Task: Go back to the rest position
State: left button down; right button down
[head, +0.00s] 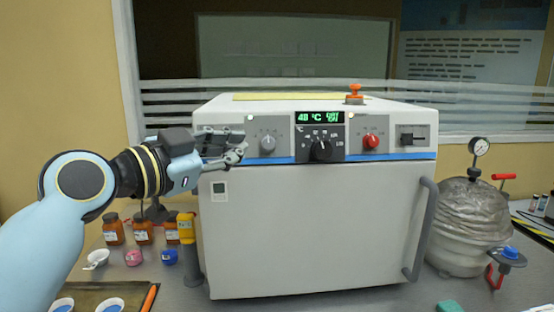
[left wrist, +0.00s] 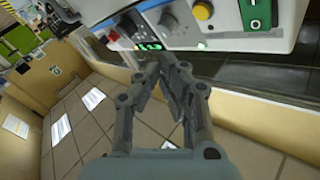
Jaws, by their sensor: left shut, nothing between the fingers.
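My left gripper (head: 238,152) is shut and empty, in front of the upper left part of a white oven-like machine (head: 310,225). In the left wrist view the left gripper (left wrist: 168,62) has its fingers together, with the machine's control panel (left wrist: 175,25) beyond them. In the head view the panel has a grey knob (head: 267,143), a black dial (head: 320,150) and a red knob (head: 371,142). Its green display (head: 320,118) reads 40 °C. I cannot tell if the fingers touch the panel. My right gripper is not in view.
Brown bottles (head: 113,230) and small dishes (head: 133,258) stand on the table below my left arm. A yellow-topped device (head: 187,240) stands close to the machine's left side. A metal vessel with a gauge (head: 468,215) stands at the right. An orange knob (head: 354,92) is on the machine's top.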

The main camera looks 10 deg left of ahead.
pick_arm(q)
jog(key=s+a+f+n+g+y, duration=0.1)
jog(key=s+f+n+g+y, duration=0.2)
jog(key=s+f, duration=0.6)
jog(key=s+a+f+n+g+y, duration=0.3)
jog(key=s+a+f+n+g, duration=0.15)
jog(key=s+f, duration=0.5)
jog(key=s+a+f+n+g+y, duration=0.35)
jog(key=s+a+f, duration=0.25)
jog(key=s, duration=0.6)
notch_tip(320, 180, down, 36)
jog(key=s+a+g+b, duration=0.2)
jog(key=s+a+b, duration=0.1)
jog(key=b, duration=0.5)
jog(key=s+f+g+b, duration=0.1)
jog(key=s+f+b, duration=0.4)
jog(key=s+f, duration=1.2)
notch_tip(320, 180, down, 3)
jog(key=shift+s+a+r+g, duration=0.1)
jog(key=shift+s+a+g, duration=0.1)
jog(key=shift+g, duration=0.1)
